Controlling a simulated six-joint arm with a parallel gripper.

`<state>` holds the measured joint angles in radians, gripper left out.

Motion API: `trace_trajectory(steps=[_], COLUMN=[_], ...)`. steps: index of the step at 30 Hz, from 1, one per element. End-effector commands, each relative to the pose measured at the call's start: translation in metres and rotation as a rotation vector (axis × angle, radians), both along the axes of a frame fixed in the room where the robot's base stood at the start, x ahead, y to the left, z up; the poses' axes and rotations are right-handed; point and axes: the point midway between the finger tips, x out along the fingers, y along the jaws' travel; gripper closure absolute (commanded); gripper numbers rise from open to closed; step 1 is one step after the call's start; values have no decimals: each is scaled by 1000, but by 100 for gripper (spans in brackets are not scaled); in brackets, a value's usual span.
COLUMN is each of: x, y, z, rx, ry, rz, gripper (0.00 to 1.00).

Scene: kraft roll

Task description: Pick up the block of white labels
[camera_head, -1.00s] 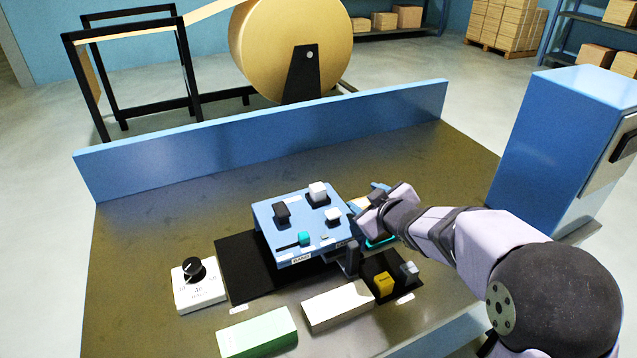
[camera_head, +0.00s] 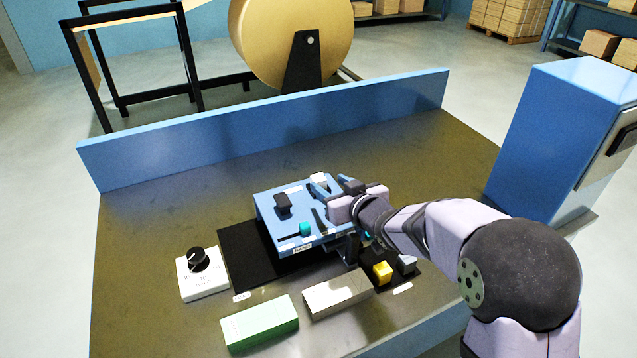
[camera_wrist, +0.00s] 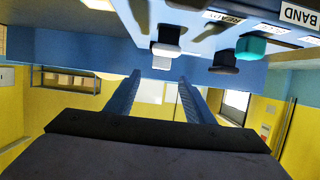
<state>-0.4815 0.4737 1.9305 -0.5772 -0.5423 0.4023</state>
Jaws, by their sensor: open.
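A long white block (camera_head: 337,293), which I take to be the block of white labels, lies at the front of the bench beside a green block (camera_head: 260,325). My gripper (camera_head: 325,200) is over the right part of a blue control panel (camera_head: 290,240), well behind the white block. In the wrist view its two blue fingers (camera_wrist: 160,85) are apart with nothing between them. A white-capped switch (camera_wrist: 167,45) is just beyond the fingertips. The white block does not show in the wrist view.
A teal slider (camera_head: 305,229) and a black switch (camera_head: 282,205) stand on the panel. A white dial box (camera_head: 202,280) is at left. A yellow block (camera_head: 382,272) is on a dark mat at right. A low blue wall (camera_head: 260,125) closes the back.

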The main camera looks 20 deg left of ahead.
Motion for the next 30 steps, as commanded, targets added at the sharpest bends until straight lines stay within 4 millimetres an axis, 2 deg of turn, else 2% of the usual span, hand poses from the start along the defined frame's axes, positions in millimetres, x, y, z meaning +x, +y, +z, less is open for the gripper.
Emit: trace_trajectory(steps=[7,19,30], x=[5,29,33], y=[6,31,34], z=[-3,-18,-21], rx=[-1,-1,-1], ry=[2,0,-1], rz=[1,0,-1], gripper=[52,52,52])
